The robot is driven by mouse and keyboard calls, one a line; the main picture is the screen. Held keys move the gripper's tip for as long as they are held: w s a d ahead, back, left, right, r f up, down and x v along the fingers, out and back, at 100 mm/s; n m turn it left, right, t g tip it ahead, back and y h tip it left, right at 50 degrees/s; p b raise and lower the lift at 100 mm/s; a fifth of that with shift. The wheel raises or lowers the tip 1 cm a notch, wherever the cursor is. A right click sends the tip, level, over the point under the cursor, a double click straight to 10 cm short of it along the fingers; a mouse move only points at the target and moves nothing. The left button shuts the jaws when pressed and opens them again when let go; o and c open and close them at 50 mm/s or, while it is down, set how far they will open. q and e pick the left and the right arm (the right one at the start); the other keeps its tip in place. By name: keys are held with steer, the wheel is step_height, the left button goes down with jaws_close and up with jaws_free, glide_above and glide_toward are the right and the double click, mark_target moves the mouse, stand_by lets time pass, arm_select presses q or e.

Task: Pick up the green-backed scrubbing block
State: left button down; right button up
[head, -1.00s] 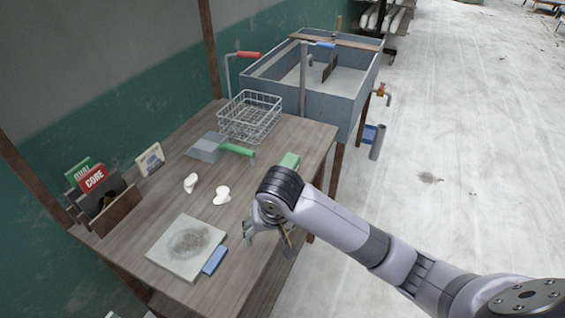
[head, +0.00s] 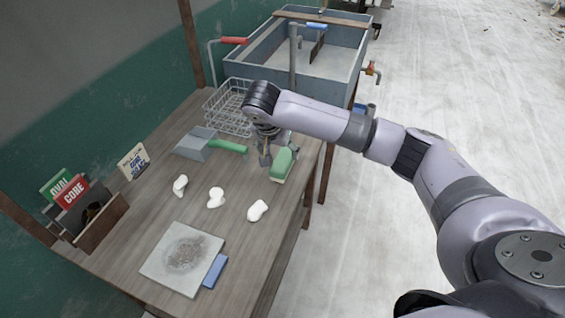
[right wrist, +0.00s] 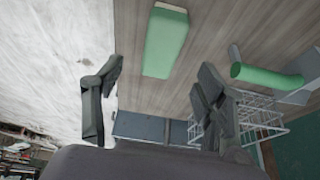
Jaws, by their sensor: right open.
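The green-backed scrubbing block (head: 283,164) lies on the wooden table near its right edge, green side up with a pale layer beneath. My right gripper (head: 266,158) is just left of the block and above the table, pointing down. In the right wrist view the block (right wrist: 166,41) lies beyond the fingertips, between the lines of the two spread fingers (right wrist: 160,80). The gripper is open and empty, and I see no contact with the block. My left gripper is not in view.
White clay pieces (head: 257,210), a grey slab (head: 160,265) and a blue block (head: 215,270) lie nearer. The sink (head: 342,65) is behind.

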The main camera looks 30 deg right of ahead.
mark_target(282, 160)
steer(key=x, duration=0.3)
steer(key=shift+w+d+f, duration=0.1)
steer(key=shift+w+f, duration=0.05)
steer(key=shift+f, duration=0.3)
steer(key=p+x, duration=0.1)
steer(key=x, duration=0.3)
steer(key=shift+w+f, duration=0.1)
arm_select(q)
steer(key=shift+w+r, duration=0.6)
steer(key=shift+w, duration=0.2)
arm_select(e)
steer(key=shift+w+d+f, duration=0.1)
steer(key=shift+d+f, duration=0.05)
steer(key=shift+f, duration=0.3)
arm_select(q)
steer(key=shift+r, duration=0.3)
arm_select(e)
steer(key=shift+f, duration=0.2)
steer(key=c, duration=1.3)
steer(key=shift+f, duration=0.1)
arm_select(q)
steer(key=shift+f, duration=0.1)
